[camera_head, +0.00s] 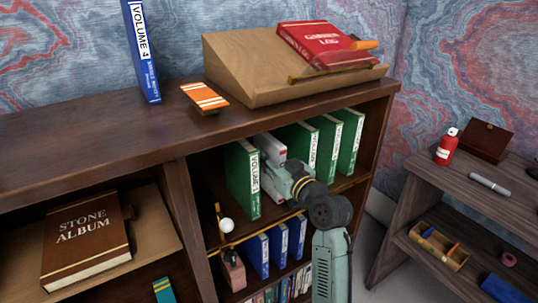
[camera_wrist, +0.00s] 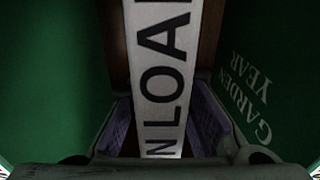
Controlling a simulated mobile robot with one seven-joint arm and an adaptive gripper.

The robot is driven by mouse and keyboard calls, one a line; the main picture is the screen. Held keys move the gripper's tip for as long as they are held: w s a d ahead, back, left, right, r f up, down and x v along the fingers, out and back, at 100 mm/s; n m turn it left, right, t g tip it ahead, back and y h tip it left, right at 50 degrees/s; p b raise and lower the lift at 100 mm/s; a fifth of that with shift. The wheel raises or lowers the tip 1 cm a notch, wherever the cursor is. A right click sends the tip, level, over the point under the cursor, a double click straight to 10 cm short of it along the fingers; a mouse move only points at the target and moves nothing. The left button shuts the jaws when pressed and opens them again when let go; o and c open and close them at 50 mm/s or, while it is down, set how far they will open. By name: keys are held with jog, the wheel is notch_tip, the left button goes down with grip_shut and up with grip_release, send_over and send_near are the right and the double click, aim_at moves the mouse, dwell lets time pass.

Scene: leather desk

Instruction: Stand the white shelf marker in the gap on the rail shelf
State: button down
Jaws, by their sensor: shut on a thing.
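The white shelf marker (camera_head: 270,147) stands between green books on the upper shelf of the bookcase's right bay. In the head view my gripper (camera_head: 272,180) reaches into the row from the front right. The green Volume 1 book (camera_head: 243,180) is left of the marker, and more green books (camera_head: 325,145) are to its right. The marker's base and its contact with the rail shelf (camera_head: 262,228) are hidden.
Blue books (camera_head: 278,245) stand on the shelf below. A white ball (camera_head: 226,225) shows near the left post. A sloped wooden stand (camera_head: 235,65) with a red book (camera_head: 320,45) is on top. A side table (camera_head: 470,195) stands at the right.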

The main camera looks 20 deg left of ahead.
jog(key=shift+f+b, duration=0.25)
jog(key=shift+b, duration=0.15)
jog(key=c, duration=1.5)
grip_release()
jog(key=shift+r, duration=0.1)
jog(key=b+v, duration=0.2)
jog(key=v, duration=1)
jog(key=shift+r+b, duration=0.15)
jog(key=shift+b, duration=0.15)
